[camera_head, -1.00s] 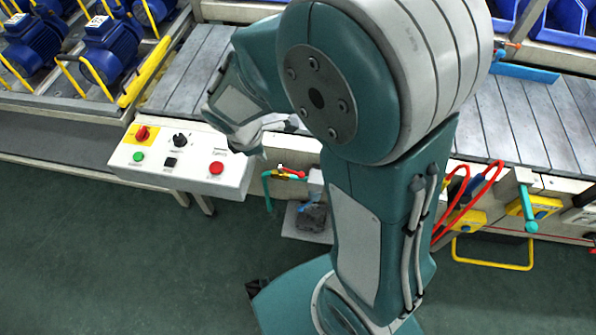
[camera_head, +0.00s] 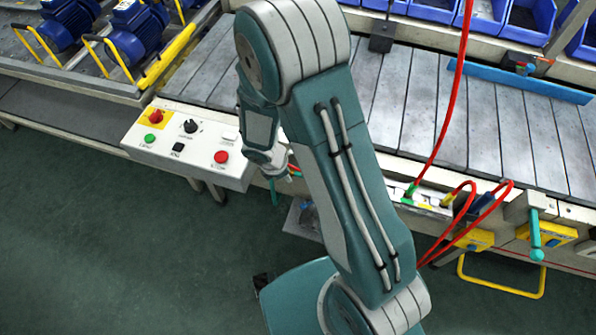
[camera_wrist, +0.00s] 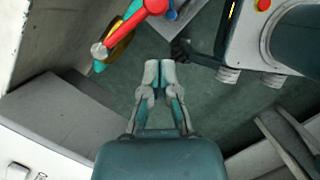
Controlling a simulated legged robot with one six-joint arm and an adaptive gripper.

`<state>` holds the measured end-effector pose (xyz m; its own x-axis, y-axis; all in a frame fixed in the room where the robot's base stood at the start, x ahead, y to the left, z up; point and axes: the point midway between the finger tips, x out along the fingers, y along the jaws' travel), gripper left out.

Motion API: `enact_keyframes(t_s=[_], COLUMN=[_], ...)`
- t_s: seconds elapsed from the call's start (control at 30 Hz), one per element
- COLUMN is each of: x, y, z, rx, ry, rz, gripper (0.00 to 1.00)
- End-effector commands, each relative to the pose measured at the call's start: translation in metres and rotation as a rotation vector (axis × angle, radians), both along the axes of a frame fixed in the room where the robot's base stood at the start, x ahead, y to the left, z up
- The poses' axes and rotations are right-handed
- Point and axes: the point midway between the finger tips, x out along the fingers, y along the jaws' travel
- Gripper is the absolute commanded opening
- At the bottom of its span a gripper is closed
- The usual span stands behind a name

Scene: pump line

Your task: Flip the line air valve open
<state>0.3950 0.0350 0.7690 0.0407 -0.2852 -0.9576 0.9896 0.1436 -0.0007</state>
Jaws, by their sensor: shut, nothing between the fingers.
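The line air valve has a red lever (camera_wrist: 131,27) that shows at the top of the wrist view. Its silver hub (camera_wrist: 99,51) sits on a brass-coloured body, with a teal pipe (camera_wrist: 99,67) beside it. The lever slants from the hub up and right to a round red end. The depth gap is unclear.
A white control box (camera_head: 190,143) with red, green and black controls stands left of my wrist. The slatted conveyor (camera_head: 420,100) runs behind. Red hoses (camera_head: 450,110) and a teal handle (camera_head: 536,236) are at the right. The green floor (camera_head: 100,250) is open in front.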

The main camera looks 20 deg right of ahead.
Motion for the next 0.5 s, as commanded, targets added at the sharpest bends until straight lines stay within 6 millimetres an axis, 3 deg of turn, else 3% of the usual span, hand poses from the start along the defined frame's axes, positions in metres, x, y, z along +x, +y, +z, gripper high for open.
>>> enact_keyframes(t_s=[0.2,0.5], x=[0.005,0.006], y=[-0.026,-0.037], z=[-0.007,-0.008], rx=[-0.005,-0.002], ry=[0.000,-0.001], rz=[-0.002,0.001], gripper=[0.00,0.00])
